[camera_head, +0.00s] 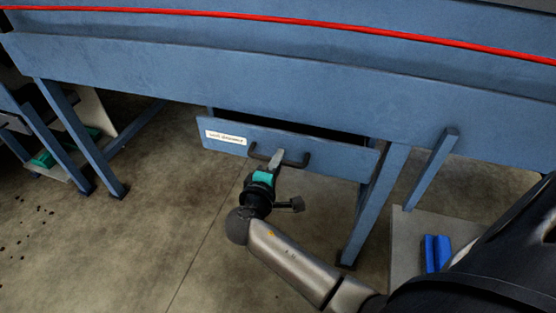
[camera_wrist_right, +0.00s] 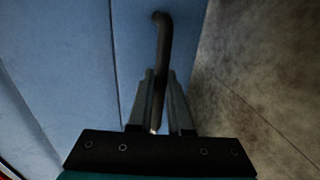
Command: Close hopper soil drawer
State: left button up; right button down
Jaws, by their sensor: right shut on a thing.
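The soil drawer (camera_head: 340,165) is a blue front under the blue hopper, with a white label (camera_head: 226,137) at its left. A dark gap shows along its top edge, so it stands partly open. Its black bar handle (camera_head: 296,163) is at the middle of the front. My right gripper (camera_head: 276,161) is shut on the handle. In the right wrist view the dark handle (camera_wrist_right: 162,50) runs between the two grey fingers (camera_wrist_right: 160,100). My left gripper is in neither view.
Blue legs (camera_head: 374,205) of the hopper stand right of the drawer, with another frame (camera_head: 45,140) at the left. A blue brush-like object (camera_head: 436,253) lies on a grey plate at the lower right. The concrete floor (camera_head: 150,220) in front is mostly clear.

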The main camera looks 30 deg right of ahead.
dwell(0.7)
jog(key=x, duration=0.2)
jog(key=r+x, duration=0.1)
jog(key=x, duration=0.1)
jog(key=shift+w+d+f, duration=0.1)
jog(key=shift+w+d, duration=0.05)
jog(key=shift+d, duration=0.1)
jog(key=c, duration=0.8)
grip_release()
jog(key=shift+c, duration=0.2)
jog(key=shift+a, duration=0.15)
